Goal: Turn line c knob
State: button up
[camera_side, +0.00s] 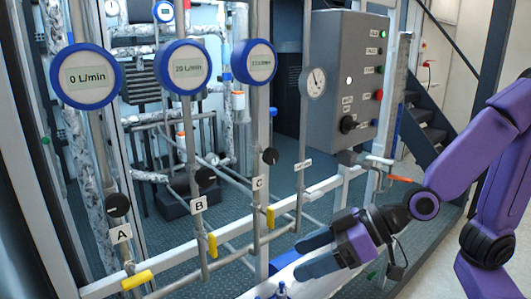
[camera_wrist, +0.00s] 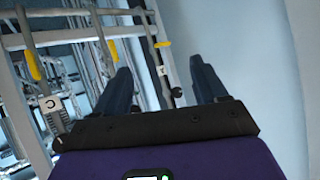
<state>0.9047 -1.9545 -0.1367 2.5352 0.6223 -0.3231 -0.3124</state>
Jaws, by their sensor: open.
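The line C knob (camera_side: 271,156) is a black round knob on the pipe above the white C label (camera_side: 257,184). My gripper (camera_side: 301,257) is below and to the right of this knob in the side view, apart from it, with its fingers pointing left. Its fingers are spread and empty, as the wrist view (camera_wrist: 160,82) also shows. There, the C label (camera_wrist: 49,104) is at the left, outside the fingers, and I cannot make out the C knob. A smaller black knob (camera_wrist: 177,92) on a farther line shows between the fingers.
The line A knob (camera_side: 117,205) and line B knob (camera_side: 206,177) stand to the left. Yellow handles (camera_side: 270,217) sit along the white rail. Line C's blue-ringed display (camera_side: 254,62) is above. A grey control box (camera_side: 345,75) stands behind at right.

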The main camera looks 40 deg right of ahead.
jog(key=w+d+r+m+t+h, duration=0.2)
jog(key=w+d+r+m+t, duration=0.15)
jog(key=w+t, duration=0.3)
jog(key=m+t+h, duration=0.4)
jog(key=h, duration=0.3)
send_near(273, 156)
jog(key=shift+w+d+r, duration=0.1)
jog(key=shift+w, duration=3.15)
jog(key=shift+w+d+r, duration=0.1)
jog(key=shift+w, duration=3.15)
jog(key=c, duration=1)
